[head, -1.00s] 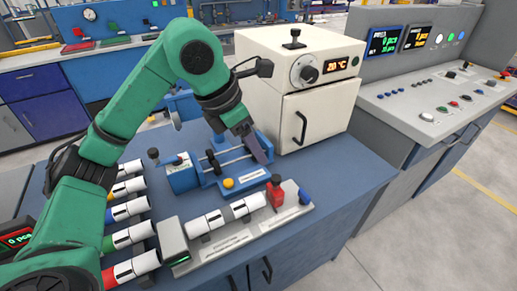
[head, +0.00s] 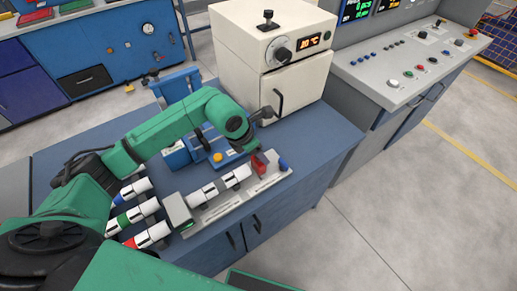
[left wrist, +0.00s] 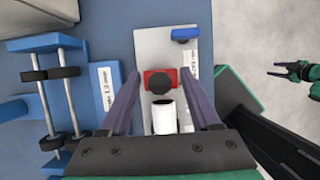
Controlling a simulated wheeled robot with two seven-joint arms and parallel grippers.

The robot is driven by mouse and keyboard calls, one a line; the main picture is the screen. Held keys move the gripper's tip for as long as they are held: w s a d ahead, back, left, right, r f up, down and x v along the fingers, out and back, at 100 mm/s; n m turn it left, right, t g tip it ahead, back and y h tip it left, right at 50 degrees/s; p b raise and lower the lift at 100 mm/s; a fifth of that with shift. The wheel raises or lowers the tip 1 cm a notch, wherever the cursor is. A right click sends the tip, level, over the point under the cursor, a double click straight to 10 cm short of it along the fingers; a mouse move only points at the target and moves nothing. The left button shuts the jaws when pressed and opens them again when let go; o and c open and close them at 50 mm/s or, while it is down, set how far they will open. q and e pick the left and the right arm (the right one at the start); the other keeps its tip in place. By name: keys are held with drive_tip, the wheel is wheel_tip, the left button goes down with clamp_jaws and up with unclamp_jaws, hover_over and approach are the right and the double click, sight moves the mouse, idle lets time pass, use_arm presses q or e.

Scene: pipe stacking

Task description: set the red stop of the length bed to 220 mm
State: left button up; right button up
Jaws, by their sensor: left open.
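The length bed (head: 222,207) is a grey plate at the right front of the blue bench, with white-and-grey pipe pieces (head: 204,194) in a row along it. Its red stop (head: 258,165) stands near the far right end, by a blue block (head: 283,165). In the left wrist view the red stop (left wrist: 148,78) has a black knob on top, and a white pipe end (left wrist: 165,118) lies close to it. My left gripper (left wrist: 162,76) is open, one finger on each side of the stop, apart from it. My right gripper (left wrist: 282,70) appears small at the far right, its fingers apart.
A blue fixture with rods (left wrist: 55,95) stands beside the bed. A white oven (head: 275,55) stands behind. Several banded pipes (head: 140,210) lie at the left. The floor right of the bench is clear.

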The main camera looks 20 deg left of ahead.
use_arm(q)
drive_tip(key=shift+w+f, duration=0.1)
drive_tip(key=shift+f, duration=0.15)
clamp_jaws()
drive_tip(key=shift+r, duration=0.1)
idle(1.2)
